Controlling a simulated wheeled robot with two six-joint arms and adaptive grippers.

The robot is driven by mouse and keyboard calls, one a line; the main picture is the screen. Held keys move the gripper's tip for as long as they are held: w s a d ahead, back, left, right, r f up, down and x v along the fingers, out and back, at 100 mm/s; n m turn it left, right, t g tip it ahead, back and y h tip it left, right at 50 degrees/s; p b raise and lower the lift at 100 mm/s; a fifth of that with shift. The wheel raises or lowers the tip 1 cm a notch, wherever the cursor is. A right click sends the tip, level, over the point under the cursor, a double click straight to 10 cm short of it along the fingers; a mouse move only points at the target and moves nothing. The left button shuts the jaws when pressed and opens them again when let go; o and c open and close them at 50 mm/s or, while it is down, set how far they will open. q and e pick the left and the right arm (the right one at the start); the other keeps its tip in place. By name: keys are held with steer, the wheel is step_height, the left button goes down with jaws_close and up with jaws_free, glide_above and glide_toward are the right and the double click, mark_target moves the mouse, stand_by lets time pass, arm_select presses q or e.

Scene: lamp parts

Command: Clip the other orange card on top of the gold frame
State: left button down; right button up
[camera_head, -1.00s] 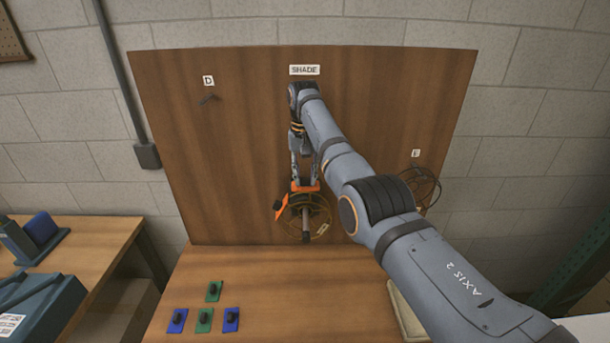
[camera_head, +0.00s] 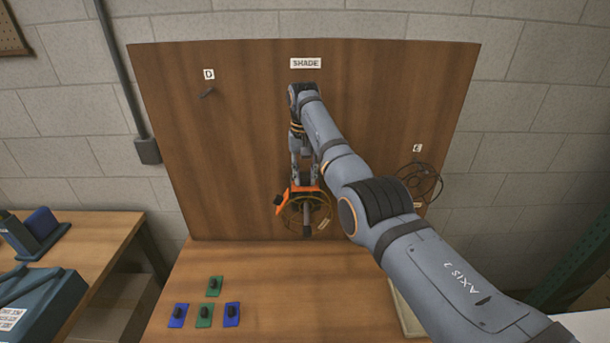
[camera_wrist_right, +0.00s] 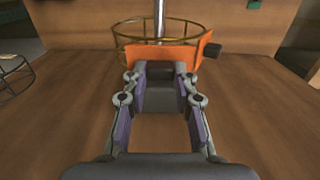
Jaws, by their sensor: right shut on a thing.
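The gold frame (camera_head: 322,220) is a round wire ring on a post in front of the wooden board, low in the middle. One orange card (camera_head: 282,205) with a black clip hangs on its left side; it shows at the right of the ring in the right wrist view (camera_wrist_right: 203,46). My right gripper (camera_head: 306,184) is shut on the other orange card (camera_wrist_right: 148,55), at the near upper rim of the frame. Whether this card touches the rim I cannot tell. Its clip is hidden. My left gripper is not in view.
Two green and two blue cards (camera_head: 178,315) with black clips lie on the table's front left. A dark wire frame (camera_head: 424,183) hangs on the board's right side. A pale tray (camera_head: 408,312) is partly behind my right arm. The table between is clear.

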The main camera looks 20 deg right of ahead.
steer(key=shift+f, duration=0.4)
stand_by(0.6)
steer(key=shift+f, duration=0.2)
stand_by(0.5)
steer(key=shift+d, duration=0.1)
steer(key=o, duration=0.7)
steer(key=shift+r, duration=0.1)
steer(key=o, duration=0.3)
